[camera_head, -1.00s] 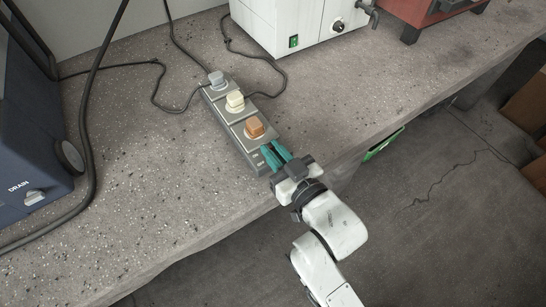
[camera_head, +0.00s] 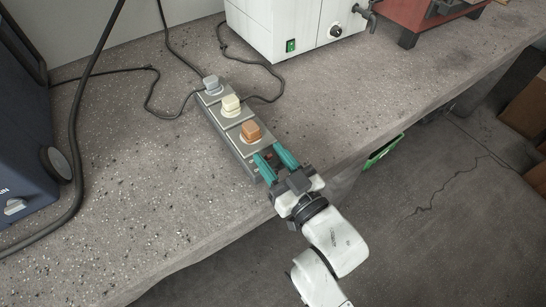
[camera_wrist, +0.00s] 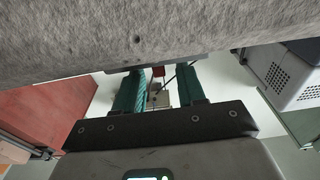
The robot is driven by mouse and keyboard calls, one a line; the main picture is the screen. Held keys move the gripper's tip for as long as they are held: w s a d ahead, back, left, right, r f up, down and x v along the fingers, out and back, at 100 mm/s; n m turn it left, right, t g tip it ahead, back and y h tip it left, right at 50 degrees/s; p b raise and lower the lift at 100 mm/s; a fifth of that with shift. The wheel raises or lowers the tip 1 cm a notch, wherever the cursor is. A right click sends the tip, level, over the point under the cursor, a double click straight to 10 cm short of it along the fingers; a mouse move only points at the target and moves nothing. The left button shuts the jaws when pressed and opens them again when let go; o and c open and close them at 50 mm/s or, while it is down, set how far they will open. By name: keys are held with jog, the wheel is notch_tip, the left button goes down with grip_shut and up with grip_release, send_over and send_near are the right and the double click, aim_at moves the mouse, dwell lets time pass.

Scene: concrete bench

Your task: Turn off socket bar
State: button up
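The grey socket bar (camera_head: 221,124) lies slantwise on the bench in the head view. It carries a grey plug (camera_head: 211,84), a cream plug (camera_head: 231,104) and a brown plug (camera_head: 251,131). My gripper (camera_head: 275,160) is at the bar's near end, just past the brown plug. Its two teal fingers are spread apart with nothing gripped between them. The fingers and wrist partly cover this end, so I cannot make out the switch or its state. In the wrist view my gripper (camera_wrist: 160,92) is also open, with a small red piece (camera_wrist: 158,71) beyond the gap.
A white box-shaped device (camera_head: 290,25) with a green switch stands behind the bar. A dark blue machine (camera_head: 25,140) stands at left. Black cables run across the concrete bench (camera_head: 130,200). The bench's front edge lies just below my gripper.

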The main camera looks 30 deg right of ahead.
jog(key=shift+s, duration=0.1)
jog(key=s, duration=1)
jog(key=shift+s+f+p, duration=0.3)
jog(key=shift+f, duration=0.15)
jog(key=shift+a, duration=0.1)
